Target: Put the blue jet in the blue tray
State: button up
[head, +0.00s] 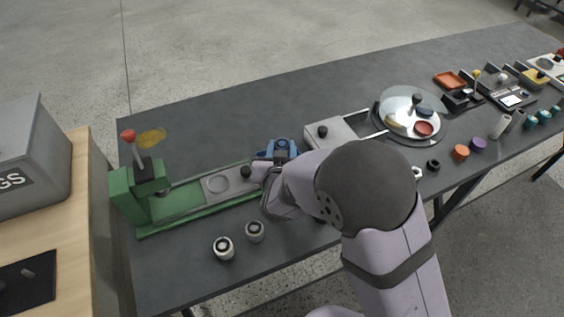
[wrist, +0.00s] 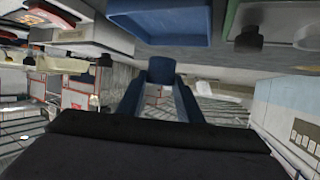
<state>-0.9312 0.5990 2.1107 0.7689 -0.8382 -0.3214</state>
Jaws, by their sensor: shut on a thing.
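The blue tray (head: 283,147) lies on the dark table just beyond my wrist in the head view, its near side partly covered by my arm. In the wrist view, the blue tray (wrist: 160,24) fills the top middle, close to the camera. My gripper (wrist: 160,84) is shut on a small blue piece, which I take as the blue jet (wrist: 161,68). The jet shows between the fingertips, apart from the tray in the picture. My arm hides the jet in the head view, and its height over the table cannot be told.
A green fixture (head: 180,203) with a sliding plate and black knob (head: 246,172) stands left of my wrist. A grey box (head: 340,132) is on the right. Two grey cylinders (head: 223,248) (head: 255,232) stand near the front edge. A round glossy plate (head: 410,112) lies farther right.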

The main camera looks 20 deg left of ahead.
jog(key=shift+f, duration=2.95)
jog(key=shift+f, duration=0.15)
jog(key=o, duration=1.2)
jog(key=shift+c, duration=0.2)
jog(key=shift+r, duration=0.2)
jog(key=v, duration=1.2)
jog(key=shift+d+f+b, duration=0.1)
jog(key=shift+b, duration=0.25)
